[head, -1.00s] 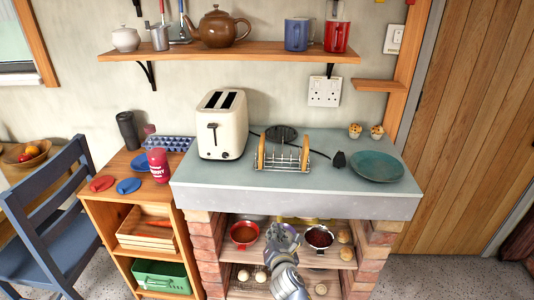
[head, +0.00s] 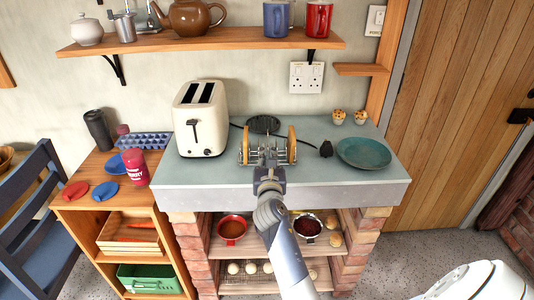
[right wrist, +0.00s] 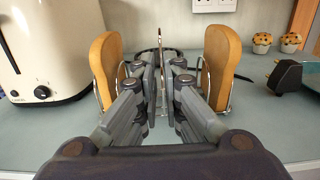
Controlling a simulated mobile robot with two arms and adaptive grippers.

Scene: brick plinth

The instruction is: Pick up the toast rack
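The toast rack (head: 243,157) is a wire rack on the grey-green worktop, with a brown slice of toast (head: 292,144) at each side. In the right wrist view the slices (right wrist: 106,68) stand left and right of my fingers. My right gripper (head: 268,153) reaches in from the front over the middle of the rack. In the right wrist view its fingers (right wrist: 161,75) are close together, either side of the rack's thin central wire, and look shut on it. The fingers hide part of the rack. My left gripper is not in view.
A cream toaster (head: 200,120) stands close left of the rack. A black plug (head: 326,149), a teal plate (head: 364,153) and two muffins (head: 339,116) are to the right. A shelf (head: 200,46) with mugs and a teapot hangs above the worktop.

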